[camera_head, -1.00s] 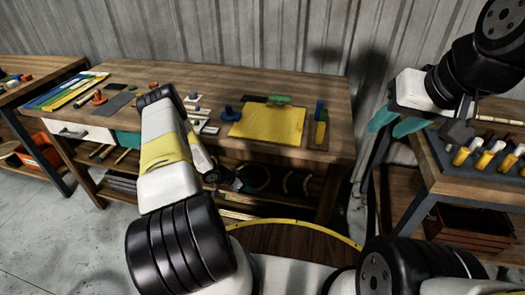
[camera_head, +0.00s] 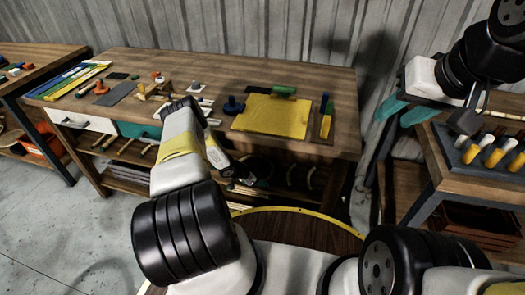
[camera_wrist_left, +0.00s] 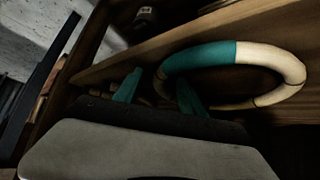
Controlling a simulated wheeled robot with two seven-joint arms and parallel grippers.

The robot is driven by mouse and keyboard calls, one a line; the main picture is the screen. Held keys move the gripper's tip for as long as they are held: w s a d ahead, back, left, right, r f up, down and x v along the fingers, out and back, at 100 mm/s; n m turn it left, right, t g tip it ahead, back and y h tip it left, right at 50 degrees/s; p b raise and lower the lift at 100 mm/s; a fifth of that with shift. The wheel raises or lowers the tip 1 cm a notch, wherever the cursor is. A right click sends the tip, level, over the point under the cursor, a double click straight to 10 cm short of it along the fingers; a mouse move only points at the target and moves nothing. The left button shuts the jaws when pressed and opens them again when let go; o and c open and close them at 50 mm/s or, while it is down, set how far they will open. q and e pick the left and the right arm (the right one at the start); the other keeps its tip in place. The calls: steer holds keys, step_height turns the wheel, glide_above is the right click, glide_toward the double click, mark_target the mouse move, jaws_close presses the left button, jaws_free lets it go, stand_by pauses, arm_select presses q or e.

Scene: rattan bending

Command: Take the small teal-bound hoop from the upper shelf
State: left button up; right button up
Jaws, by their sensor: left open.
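The small hoop (camera_wrist_left: 280,55) shows in the left wrist view as a cream ring with a teal-bound stretch on its upper left. It lies by a wooden shelf board (camera_wrist_left: 160,52) in shadow. My left gripper (camera_wrist_left: 158,92) is open, with two teal fingers apart. The right-hand finger overlaps the hoop's left end in the picture; I cannot tell whether it touches. In the head view my left gripper (camera_head: 243,174) is at the shelf under the bench, dark and hard to make out. My right gripper (camera_head: 397,114) is at the right with its teal fingers apart and empty.
The wooden workbench (camera_head: 215,75) carries a yellow board (camera_head: 270,117), blue-knobbed tools and strips. Curved pieces (camera_head: 310,178) lie on the shelf below it. A side table (camera_head: 480,185) with several yellow-and-white handles stands at right. Floor at left (camera_head: 60,230) is clear.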

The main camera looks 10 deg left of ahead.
arm_select(q)
jaws_close()
